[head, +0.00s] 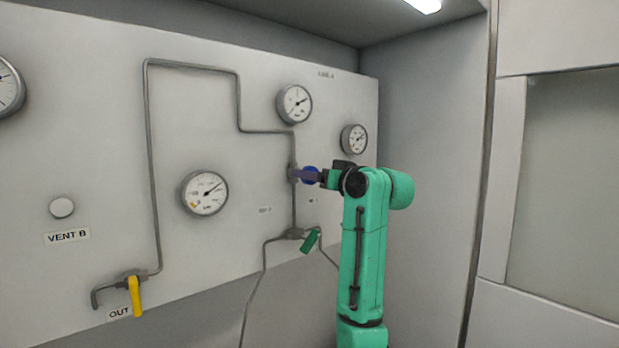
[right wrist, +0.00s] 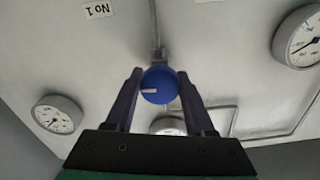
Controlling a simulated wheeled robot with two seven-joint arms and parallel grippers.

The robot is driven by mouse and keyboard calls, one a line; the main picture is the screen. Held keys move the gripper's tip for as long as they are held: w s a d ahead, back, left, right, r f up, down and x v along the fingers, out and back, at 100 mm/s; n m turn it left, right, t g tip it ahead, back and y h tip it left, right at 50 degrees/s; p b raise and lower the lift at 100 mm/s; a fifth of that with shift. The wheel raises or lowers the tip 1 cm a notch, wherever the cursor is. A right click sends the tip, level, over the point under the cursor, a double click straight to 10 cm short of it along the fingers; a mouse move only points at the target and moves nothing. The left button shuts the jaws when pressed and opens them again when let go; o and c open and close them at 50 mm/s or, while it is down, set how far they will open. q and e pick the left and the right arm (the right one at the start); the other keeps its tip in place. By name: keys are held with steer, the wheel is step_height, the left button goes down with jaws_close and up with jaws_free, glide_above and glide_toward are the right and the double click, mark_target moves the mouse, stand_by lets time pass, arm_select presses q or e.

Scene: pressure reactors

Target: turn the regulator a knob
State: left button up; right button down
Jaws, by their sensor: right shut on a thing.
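The regulator knob (right wrist: 159,85) is round and blue with a white pointer line, which points left in the right wrist view. It sits on the pipework of the grey panel, and in the head view a bit of its blue (head: 311,174) shows beside my gripper. My right gripper (right wrist: 157,80) has its two dark purple fingers on either side of the knob and is shut on it. In the head view my right gripper (head: 306,175) reaches the panel from the right, at the end of my green arm. My left gripper is not in view.
Round gauges hang above the knob (head: 294,104), to its upper right (head: 354,139) and to its left (head: 204,193). A green-handled valve (head: 311,240) sits just below. A yellow-handled valve (head: 136,296) is at lower left. A side wall (head: 430,130) stands to the right.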

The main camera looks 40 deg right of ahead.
steer(key=shift+c, duration=1.3)
jaws_free()
steer(key=shift+s, duration=0.1)
steer(key=shift+s, duration=0.2)
steer(key=s+b, duration=0.6)
steer(key=s, duration=0.8)
steer(key=shift+a+b, duration=0.15)
steer(key=shift+b, duration=0.25)
